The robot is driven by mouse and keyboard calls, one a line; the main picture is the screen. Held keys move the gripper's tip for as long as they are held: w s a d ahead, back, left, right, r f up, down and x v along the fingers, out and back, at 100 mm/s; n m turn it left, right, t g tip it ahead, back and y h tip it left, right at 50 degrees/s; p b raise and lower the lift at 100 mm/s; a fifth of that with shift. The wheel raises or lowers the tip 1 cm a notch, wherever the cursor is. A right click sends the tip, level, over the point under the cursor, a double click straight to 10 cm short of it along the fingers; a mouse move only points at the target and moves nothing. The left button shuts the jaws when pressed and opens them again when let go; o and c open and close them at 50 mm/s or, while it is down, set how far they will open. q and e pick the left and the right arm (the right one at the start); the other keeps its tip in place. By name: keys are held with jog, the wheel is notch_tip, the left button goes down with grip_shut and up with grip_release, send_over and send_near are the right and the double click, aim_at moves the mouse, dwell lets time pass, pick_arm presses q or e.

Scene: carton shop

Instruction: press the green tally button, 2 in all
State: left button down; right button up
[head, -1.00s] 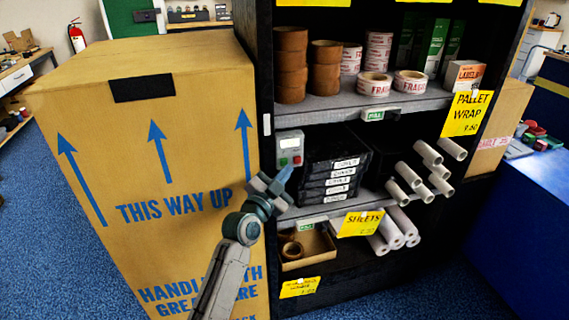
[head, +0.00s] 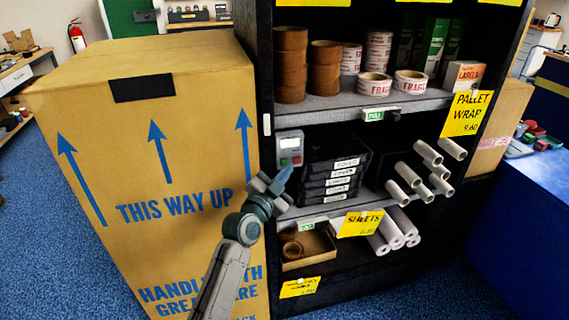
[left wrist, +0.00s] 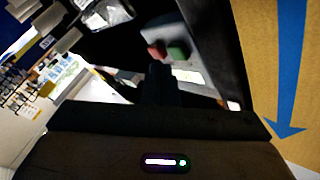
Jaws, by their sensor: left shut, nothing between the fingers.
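A grey tally box (head: 289,146) with a pale display is fixed at the left end of the middle shelf. On its face are the green button (head: 284,162) and, to its right, a red button (head: 296,161). My left gripper (head: 282,178) is shut and empty, just below the box and in front of the shelf, its tip apart from the buttons as far as I can see. The left wrist view, turned upside down, shows the green button (left wrist: 178,50) beside the red one, beyond the dark fingers (left wrist: 162,85). My right gripper is not in view.
A big carton (head: 150,165) stands close to the left of the black shelf unit (head: 265,70). Black boxes (head: 335,178) and white rolls (head: 425,172) are right of the tally box. An open tray (head: 308,245) sits below. Blue floor is free at the far left.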

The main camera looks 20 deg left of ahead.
pick_arm(q)
jog(key=shift+w+a+b, duration=0.25)
jog(key=shift+w+b, duration=0.05)
jog(key=shift+w, duration=0.05)
dwell(0.3)
jog(key=shift+w+a+b, duration=0.25)
jog(key=shift+w+b, duration=0.05)
jog(key=shift+w, duration=0.05)
dwell(0.7)
jog(key=shift+s+d, duration=0.1)
jog(key=shift+s, duration=0.05)
jog(key=shift+s+d, duration=0.4)
jog(key=shift+s, duration=0.2)
jog(key=shift+s+d, duration=0.7)
jog(key=shift+s, duration=0.35)
jog(key=shift+s+d, duration=0.7)
jog(key=shift+s, duration=0.3)
